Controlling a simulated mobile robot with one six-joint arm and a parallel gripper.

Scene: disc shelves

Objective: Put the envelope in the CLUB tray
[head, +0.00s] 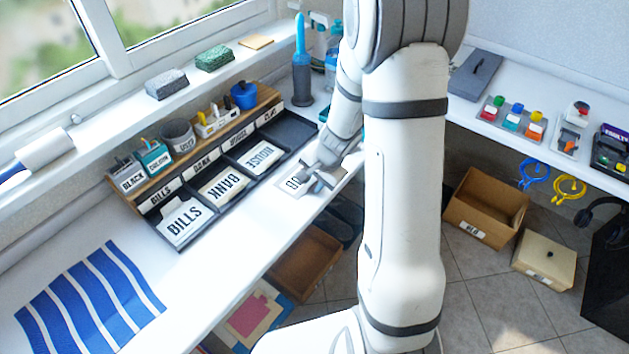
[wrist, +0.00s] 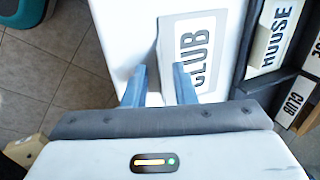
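The envelope (head: 292,184) is a pale flat piece marked CLUB, lying on the white counter near its front edge. In the wrist view the envelope (wrist: 208,52) has its left edge between my fingers. My gripper (head: 314,181) is low over the envelope's front side; in the wrist view my gripper's fingers (wrist: 159,84) stand apart. I cannot tell whether they touch the envelope. The CLUB tray (head: 291,132) is the dark compartment at the far end of the row and looks empty. Its CLUB label (wrist: 292,103) shows in the wrist view.
The neighbouring compartments hold BILLS (head: 184,220), BANK (head: 224,184) and HOUSE (head: 261,157) envelopes. A wooden ledge (head: 186,152) with cups and small boxes stands behind them. The counter around the striped cloth (head: 90,297) is clear.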

